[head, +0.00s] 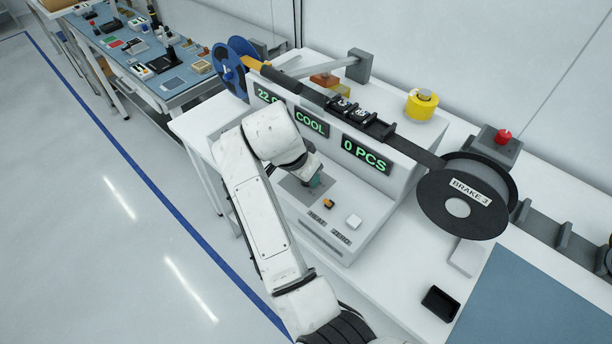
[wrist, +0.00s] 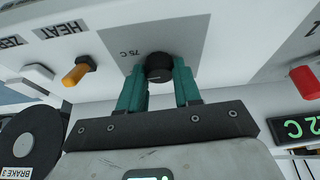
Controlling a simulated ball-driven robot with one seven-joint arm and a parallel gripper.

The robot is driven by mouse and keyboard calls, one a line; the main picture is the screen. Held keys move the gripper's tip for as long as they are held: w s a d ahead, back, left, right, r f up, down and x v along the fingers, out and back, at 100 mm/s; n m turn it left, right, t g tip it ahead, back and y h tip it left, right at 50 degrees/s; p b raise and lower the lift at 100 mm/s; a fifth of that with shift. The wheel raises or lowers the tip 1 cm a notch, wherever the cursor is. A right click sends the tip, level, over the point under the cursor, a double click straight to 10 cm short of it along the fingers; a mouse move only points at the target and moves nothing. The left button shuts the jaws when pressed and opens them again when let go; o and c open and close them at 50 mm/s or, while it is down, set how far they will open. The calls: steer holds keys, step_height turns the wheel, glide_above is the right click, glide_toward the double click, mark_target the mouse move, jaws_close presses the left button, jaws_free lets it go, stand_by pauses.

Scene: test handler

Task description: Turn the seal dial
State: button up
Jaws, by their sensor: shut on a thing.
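The seal dial, a black round knob (wrist: 159,67), sits on a grey plate (wrist: 125,40) marked "75 C" in the wrist view. My gripper (wrist: 160,82) has its two teal fingers closed on either side of the dial, gripping it. In the head view my gripper (head: 318,184) is at the grey plate (head: 293,187) on the machine's front panel, and the dial itself is hidden by my arm. The machine's displays read "COOL" (head: 311,123) and "0 PCS" (head: 366,154); a third (head: 269,94) is partly covered by my arm and starts with "22".
Beside the dial are an orange switch (head: 328,204) near a HEAT label and a white button (head: 354,221). A red knob (wrist: 305,80) lies on the other side. A black reel (head: 466,196) marked "BRAKE 3" stands right. A small black tray (head: 440,304) lies on the bench.

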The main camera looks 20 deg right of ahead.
steer(key=m+b, duration=0.1)
steer(key=m+g, duration=0.1)
steer(key=m, duration=0.1)
steer(key=shift+w+f+m+b, duration=0.1)
steer(key=shift+w+m+b, duration=0.1)
steer(key=shift+m+b, duration=0.15)
steer(key=shift+m+g+b, duration=0.7)
steer(key=shift+m+b, duration=0.1)
steer(key=shift+m, duration=0.65)
steer(key=o, duration=1)
steer(key=shift+o, duration=0.2)
steer(key=v, duration=1.1)
steer(key=shift+p, duration=0.45)
steer(key=shift+a+f, duration=0.15)
steer(key=shift+a, duration=0.05)
